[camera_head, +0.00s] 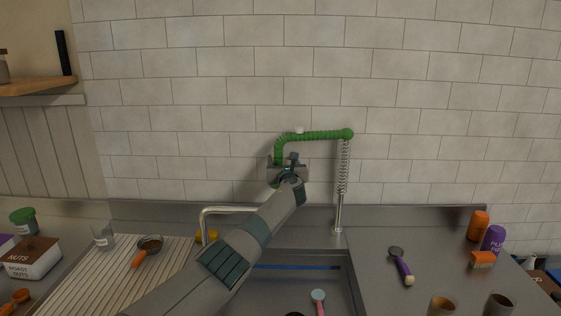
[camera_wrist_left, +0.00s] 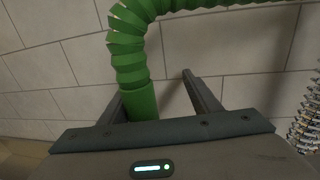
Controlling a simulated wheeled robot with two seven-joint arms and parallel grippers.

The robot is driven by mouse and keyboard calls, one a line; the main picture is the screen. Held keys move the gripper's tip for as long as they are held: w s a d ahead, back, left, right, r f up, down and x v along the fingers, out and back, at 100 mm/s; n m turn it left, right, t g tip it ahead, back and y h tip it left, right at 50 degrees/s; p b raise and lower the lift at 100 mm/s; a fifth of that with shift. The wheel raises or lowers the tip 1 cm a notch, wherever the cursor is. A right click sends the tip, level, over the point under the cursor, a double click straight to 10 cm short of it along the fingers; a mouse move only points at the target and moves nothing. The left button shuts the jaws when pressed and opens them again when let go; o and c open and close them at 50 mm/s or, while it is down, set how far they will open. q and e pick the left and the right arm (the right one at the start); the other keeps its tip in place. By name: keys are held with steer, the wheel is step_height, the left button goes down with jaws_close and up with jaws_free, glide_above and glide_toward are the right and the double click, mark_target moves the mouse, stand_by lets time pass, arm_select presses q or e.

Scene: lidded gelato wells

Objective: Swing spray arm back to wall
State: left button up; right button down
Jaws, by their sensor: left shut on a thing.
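The green ribbed spray arm (camera_head: 318,136) runs left from the top of a spring-wrapped riser (camera_head: 342,175) and bends down at its left end. My left gripper (camera_head: 287,168) is shut on the hanging end of the spray arm, in front of the tiled wall. In the left wrist view the green spray arm (camera_wrist_left: 130,55) curves down between the fingers of my left gripper (camera_wrist_left: 160,90), close against the left finger. My right gripper is not in view.
Below is a steel sink (camera_head: 280,285) with a bent tap (camera_head: 225,210) behind my forearm. A ribbed drainboard (camera_head: 110,280) lies left. The right counter holds a purple-handled scoop (camera_head: 402,268), an orange bottle (camera_head: 478,225) and cups. The wall beside the spray arm is clear.

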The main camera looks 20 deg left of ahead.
arm_select(q)
steer(key=shift+d, duration=0.65)
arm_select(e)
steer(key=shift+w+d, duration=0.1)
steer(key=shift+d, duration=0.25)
arm_select(q)
steer(key=a+b+v, duration=0.1)
steer(key=b+v, duration=0.1)
steer(key=v, duration=1.4)
steer(key=shift+s+d, duration=0.25)
steer(key=shift+s, duration=0.4)
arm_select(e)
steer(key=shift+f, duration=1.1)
